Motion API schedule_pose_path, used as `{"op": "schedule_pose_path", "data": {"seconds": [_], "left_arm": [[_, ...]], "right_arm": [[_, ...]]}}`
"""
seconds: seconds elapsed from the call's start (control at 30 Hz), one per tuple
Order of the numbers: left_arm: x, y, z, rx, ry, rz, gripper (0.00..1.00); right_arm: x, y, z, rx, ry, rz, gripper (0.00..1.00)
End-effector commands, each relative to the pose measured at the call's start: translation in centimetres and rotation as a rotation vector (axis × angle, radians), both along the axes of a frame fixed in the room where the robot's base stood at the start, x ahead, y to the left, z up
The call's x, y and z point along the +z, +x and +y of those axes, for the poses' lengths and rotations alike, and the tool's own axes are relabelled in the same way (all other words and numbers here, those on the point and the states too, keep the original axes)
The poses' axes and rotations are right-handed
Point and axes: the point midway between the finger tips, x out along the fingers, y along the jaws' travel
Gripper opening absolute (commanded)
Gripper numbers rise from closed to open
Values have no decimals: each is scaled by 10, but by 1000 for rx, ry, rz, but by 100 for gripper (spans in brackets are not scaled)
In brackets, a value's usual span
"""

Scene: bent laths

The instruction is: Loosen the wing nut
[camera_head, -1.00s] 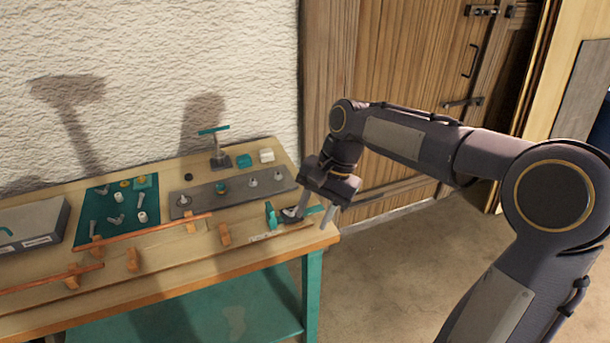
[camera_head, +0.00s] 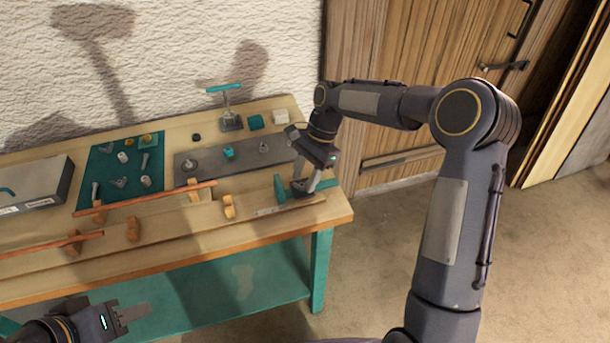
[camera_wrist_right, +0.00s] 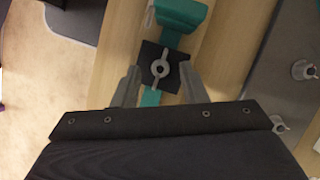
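The wing nut (camera_wrist_right: 160,68) is grey with a round hub and two small wings. It sits on a dark square plate (camera_wrist_right: 150,54) across a teal bar at the bench's right end. My right gripper (camera_wrist_right: 160,72) is open, with one finger on each side of the wing nut and a visible gap to it. In the head view my right gripper (camera_head: 306,188) is low over the teal clamp (camera_head: 280,188), and it hides the nut there. My left gripper (camera_head: 128,314) is at the lower left, away from the bench top; its finger opening is unclear.
A grey board (camera_head: 210,168) with several studs and nuts lies behind. A teal mat (camera_head: 110,185) with loose hardware is further left. An orange lath (camera_head: 150,198) rests on wooden blocks. A teal-topped stand (camera_head: 228,110) is at the back. Floor right of the bench is clear.

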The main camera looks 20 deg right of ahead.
Motion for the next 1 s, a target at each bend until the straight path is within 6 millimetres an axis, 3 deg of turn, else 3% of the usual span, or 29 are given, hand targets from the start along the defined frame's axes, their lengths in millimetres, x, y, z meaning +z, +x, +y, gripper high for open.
{"op": "schedule_pose_path", "data": {"seconds": [0.3,0.6,1.0], "left_arm": [[0,0,0,0,0,0,36],[0,0,0,0,0,0,36],[7,0,0,0,0,0,36]], "right_arm": [[-4,-1,2,0,0,-1,39],[-4,-1,2,0,0,-1,1],[-2,0,2,59,0,1,0]]}}
